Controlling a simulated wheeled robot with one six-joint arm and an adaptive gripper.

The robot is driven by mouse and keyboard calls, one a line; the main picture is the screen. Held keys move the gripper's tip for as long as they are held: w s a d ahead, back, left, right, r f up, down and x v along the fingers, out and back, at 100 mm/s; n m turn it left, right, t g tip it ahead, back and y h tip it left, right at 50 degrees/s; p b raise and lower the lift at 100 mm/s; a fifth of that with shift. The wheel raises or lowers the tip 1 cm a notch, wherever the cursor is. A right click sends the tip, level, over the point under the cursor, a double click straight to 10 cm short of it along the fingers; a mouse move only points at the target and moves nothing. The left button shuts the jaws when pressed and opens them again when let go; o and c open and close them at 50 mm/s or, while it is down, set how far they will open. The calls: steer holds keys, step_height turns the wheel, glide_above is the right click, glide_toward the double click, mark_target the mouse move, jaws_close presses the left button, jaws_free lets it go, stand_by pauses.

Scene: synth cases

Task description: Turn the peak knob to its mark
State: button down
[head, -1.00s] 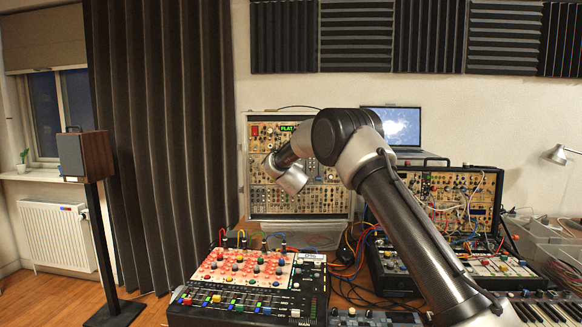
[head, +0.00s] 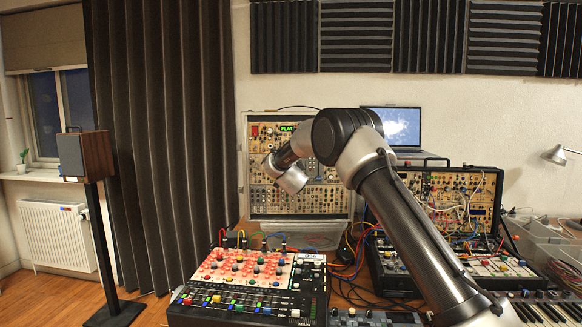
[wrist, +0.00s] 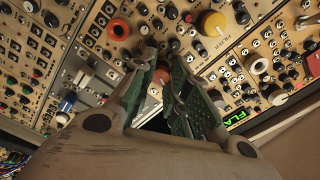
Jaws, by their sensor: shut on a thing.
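My gripper (wrist: 165,70) reaches up to the modular synth panel in the wrist view, its two green-padded fingers closed in on a small knob. The fingers hide most of that knob, so its label, pointer and mark cannot be read. In the head view the wrist of my arm is in front of the tall synth case (head: 258,205) at the back, and the fingers cannot be made out there. The case's panel also shows in the wrist view (wrist: 205,60), tilted.
Patch cables cross at the right. A mixer (head: 250,300) and another synth case (head: 455,200) stand on the desk.

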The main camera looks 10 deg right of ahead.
steer(key=shift+a+n, duration=0.1)
steer(key=shift+n, duration=15.2)
steer(key=c, duration=1.3)
jaws_free()
steer(key=shift+a, duration=0.1)
steer(key=shift+c, duration=0.2)
